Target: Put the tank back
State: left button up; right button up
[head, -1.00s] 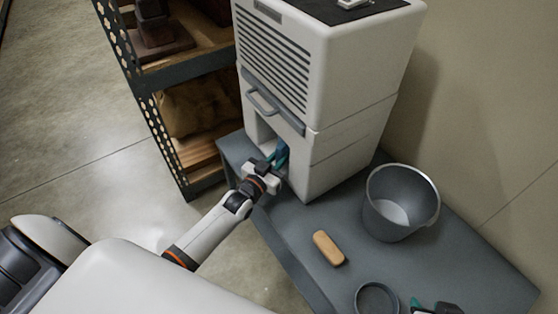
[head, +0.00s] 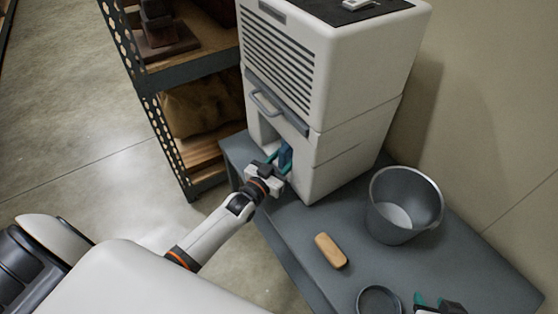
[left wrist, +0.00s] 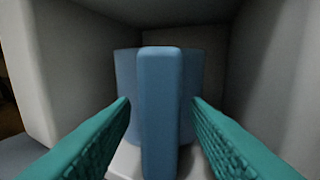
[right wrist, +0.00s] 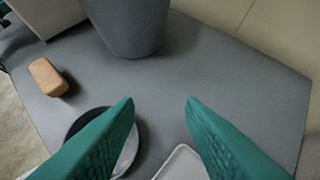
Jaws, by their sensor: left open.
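The blue tank (left wrist: 188,75) sits inside the lower bay of the white slatted machine (head: 345,85); its upright handle (left wrist: 161,110) faces my left wrist camera. The tank also shows as a small blue patch in the head view (head: 286,154). My left gripper (head: 276,163) is at the bay's mouth. In the left wrist view its teal fingers (left wrist: 160,103) are apart, one on each side of the handle, with gaps showing. My right gripper (right wrist: 160,102) is open and empty above the grey table (right wrist: 225,75). How deep the tank sits is hard to tell.
A grey bucket (head: 405,205) stands on the table right of the machine. A tan block (head: 330,250) and a dark round dish (head: 379,301) lie in front of it. A pale tray (right wrist: 182,163) lies below my right gripper. A shelf rack (head: 165,75) stands left of the machine.

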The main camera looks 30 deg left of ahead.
pick_arm(q)
jog(key=shift+r, duration=0.15)
jog(key=s, duration=0.2)
jog(key=s+p, duration=0.1)
jog(key=s, duration=0.1)
jog(key=s+a, duration=0.1)
jog(key=s, duration=0.1)
jog(key=shift+p, duration=0.35)
jog(key=s, duration=0.3)
jog(key=s+p, duration=0.1)
jog(key=s, duration=0.1)
jog(key=shift+s+a, duration=0.15)
jog(key=shift+a, duration=0.2)
jog(key=s+d+g+y, duration=0.1)
jog(key=s+d+g, duration=0.5)
jog(key=s+g, duration=0.15)
jog(key=s+r+g+y, duration=0.1)
jog(key=s+r+g, duration=0.3)
jog(key=s, duration=0.8)
jog(key=g, duration=0.2)
jog(key=shift+d+g, duration=0.2)
jog(key=shift+g, duration=0.15)
pick_arm(e)
jog(key=s+d+f+g+h, duration=0.1)
jog(key=s+d+g, duration=0.1)
jog(key=s+g, duration=0.2)
jog(key=s, duration=0.3)
jog(key=shift+s+d+f+g, duration=0.2)
jog(key=shift+s+g, duration=0.1)
